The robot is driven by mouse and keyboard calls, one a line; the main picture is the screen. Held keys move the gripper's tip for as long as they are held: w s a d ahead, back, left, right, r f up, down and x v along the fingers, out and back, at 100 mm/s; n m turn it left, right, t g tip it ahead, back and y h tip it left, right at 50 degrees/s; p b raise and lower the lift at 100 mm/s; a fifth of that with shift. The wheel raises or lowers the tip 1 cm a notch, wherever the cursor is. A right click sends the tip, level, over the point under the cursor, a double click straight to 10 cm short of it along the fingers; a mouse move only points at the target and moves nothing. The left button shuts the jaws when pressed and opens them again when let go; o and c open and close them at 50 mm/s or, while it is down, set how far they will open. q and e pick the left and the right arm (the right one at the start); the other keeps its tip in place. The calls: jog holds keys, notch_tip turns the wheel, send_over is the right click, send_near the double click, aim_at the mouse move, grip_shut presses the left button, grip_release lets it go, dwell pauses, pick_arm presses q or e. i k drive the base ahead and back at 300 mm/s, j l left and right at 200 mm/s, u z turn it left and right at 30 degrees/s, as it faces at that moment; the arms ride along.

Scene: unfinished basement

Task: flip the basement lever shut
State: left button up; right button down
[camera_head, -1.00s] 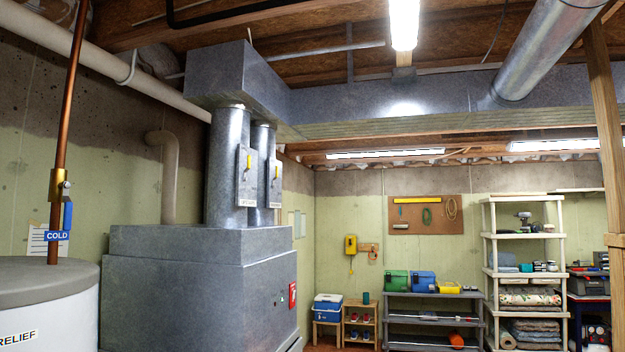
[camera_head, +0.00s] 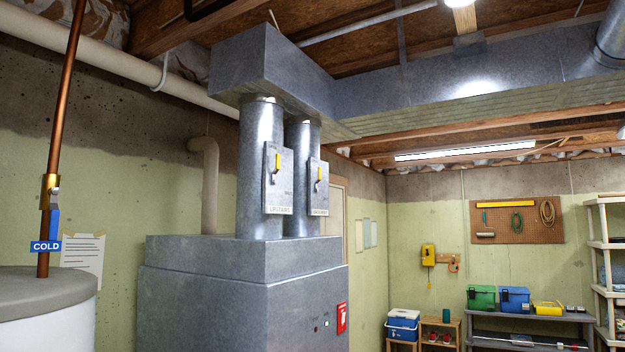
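Two round metal ducts rise from the grey furnace (camera_head: 240,300), each with a flat plate carrying a yellow-handled lever. The left plate (camera_head: 279,190) has a label that seems to read "UPSTAIRS", and its yellow lever (camera_head: 277,163) points up, slightly tilted. The right plate (camera_head: 318,195) has a label too small to read surely, perhaps "BASEMENT". Its yellow lever (camera_head: 319,174) also stands about upright. Neither of my grippers is in view.
A white water heater (camera_head: 45,320) with a copper pipe and "COLD" tag (camera_head: 46,246) stands at left. A red switch (camera_head: 341,318) is on the furnace side. Coolers, a grey shelf (camera_head: 530,318) and a pegboard (camera_head: 518,220) are along the back wall.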

aim_at(319, 169)
jog(key=i+l+u, duration=0.2)
jog(key=i+l, duration=0.75)
jog(key=i+l+u, duration=0.15)
jog(key=i+l, duration=0.25)
jog(key=i+l+u, duration=0.15)
jog(key=i+l, duration=0.2)
jog(key=l, duration=0.3)
jog(key=i+l, duration=0.1)
jog(key=l, duration=0.25)
jog(key=i+l+u, duration=0.15)
jog(key=l, duration=0.5)
jog(key=l+u, duration=0.15)
jog(key=l, duration=0.65)
